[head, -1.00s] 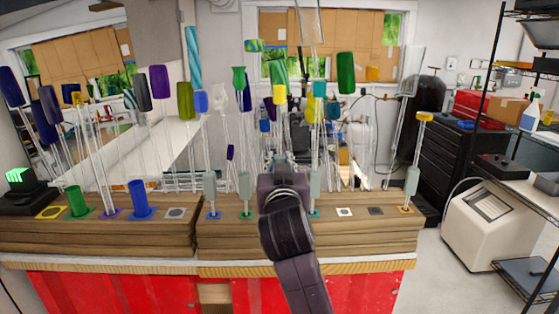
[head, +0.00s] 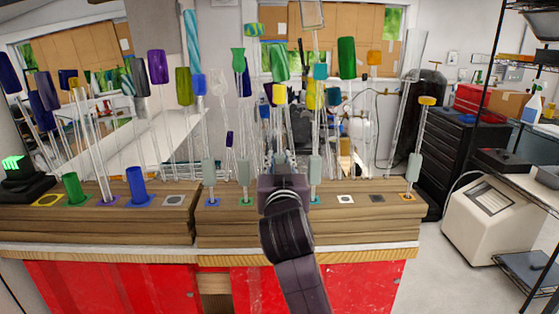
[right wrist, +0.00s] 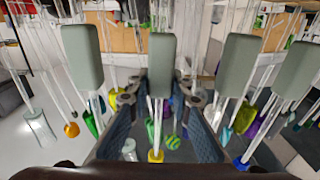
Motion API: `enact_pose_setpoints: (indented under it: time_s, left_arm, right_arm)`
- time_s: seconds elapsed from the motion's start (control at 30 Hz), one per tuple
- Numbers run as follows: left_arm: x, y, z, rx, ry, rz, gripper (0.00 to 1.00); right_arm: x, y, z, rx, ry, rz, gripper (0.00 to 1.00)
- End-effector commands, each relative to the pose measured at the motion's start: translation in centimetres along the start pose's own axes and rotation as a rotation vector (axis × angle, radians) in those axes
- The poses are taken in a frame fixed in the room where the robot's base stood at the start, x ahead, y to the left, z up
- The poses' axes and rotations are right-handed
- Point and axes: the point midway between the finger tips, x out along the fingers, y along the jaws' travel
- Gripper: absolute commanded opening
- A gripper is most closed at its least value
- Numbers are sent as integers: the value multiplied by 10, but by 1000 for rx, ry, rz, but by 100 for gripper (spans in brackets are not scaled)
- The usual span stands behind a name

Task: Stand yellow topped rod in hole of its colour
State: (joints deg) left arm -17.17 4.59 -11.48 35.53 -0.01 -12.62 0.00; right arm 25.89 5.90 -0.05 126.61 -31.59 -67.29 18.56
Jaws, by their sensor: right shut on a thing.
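The yellow topped rod (head: 279,94) stands upright at the middle of the right wooden stand, a grey-green sleeve low on it. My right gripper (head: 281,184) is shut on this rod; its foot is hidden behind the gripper. In the right wrist view the rod passes between the fingers (right wrist: 161,100), with its yellow end (right wrist: 155,156) low in the picture. A yellow square with a hole (head: 48,200) lies on the left wooden stand (head: 150,226) at its far left; no rod stands in it. My left gripper is not in view.
Rods with grey-green sleeves stand close on both sides, such as the teal one (head: 315,172) and the green one (head: 244,172). Many tall rods crowd behind.

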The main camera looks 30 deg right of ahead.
Motion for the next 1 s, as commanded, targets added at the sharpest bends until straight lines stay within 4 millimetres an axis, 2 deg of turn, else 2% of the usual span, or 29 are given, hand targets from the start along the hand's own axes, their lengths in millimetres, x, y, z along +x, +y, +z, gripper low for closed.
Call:
enact_pose_setpoints:
  time_s: [0.63, 0.67, 0.8, 1.0]
  left_arm:
    - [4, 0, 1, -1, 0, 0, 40]
    - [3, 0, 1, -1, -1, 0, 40]
    - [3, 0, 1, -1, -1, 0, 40]
    - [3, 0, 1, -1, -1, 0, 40]
  right_arm:
    - [0, 0, 6, 0, 1, 0, 0]
    - [0, 0, 5, 0, 1, 0, 22]
    - [0, 0, 5, 0, 1, 0, 38]
    - [0, 0, 6, 0, 0, 0, 39]
